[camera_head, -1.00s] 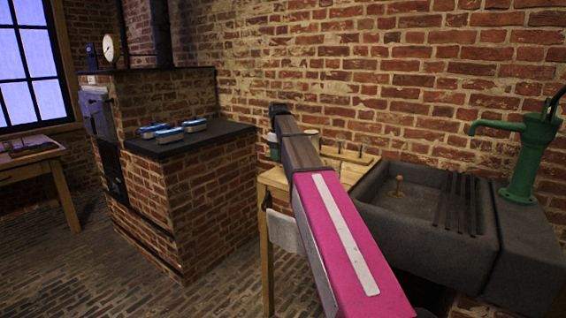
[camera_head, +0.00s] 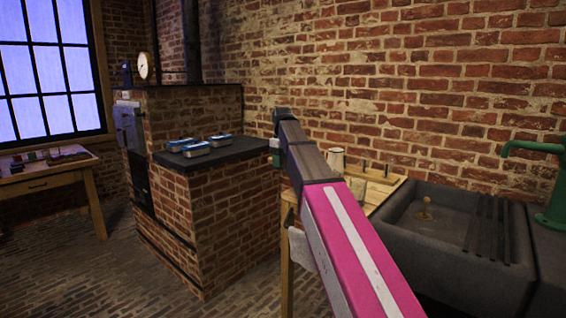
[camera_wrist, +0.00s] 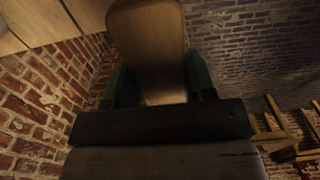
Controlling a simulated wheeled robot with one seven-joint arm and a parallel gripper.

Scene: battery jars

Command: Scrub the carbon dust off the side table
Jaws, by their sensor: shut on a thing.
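My gripper (camera_wrist: 158,82) shows in the wrist view with its green fingers on both sides of a smooth tan wooden piece (camera_wrist: 150,35), and it is shut on it. The piece looks like a brush back, but its underside is hidden. In the head view my arm hides most of the gripper, and the held piece cannot be made out. A wooden table (camera_head: 388,190) stands beside the sink, partly behind my arm. Another wooden table (camera_head: 30,186) stands under the window at left with small items on it. I cannot make out carbon dust on either.
A brick stove (camera_head: 215,225) with a dark top holds several blue-and-silver boxes (camera_head: 197,149). A stone sink (camera_head: 455,275) and green pump (camera_head: 550,185) are at right. A pale jug (camera_head: 337,158) stands on the table by the sink; a pale cloth (camera_head: 299,245) hangs at its side. Open floor lies at left.

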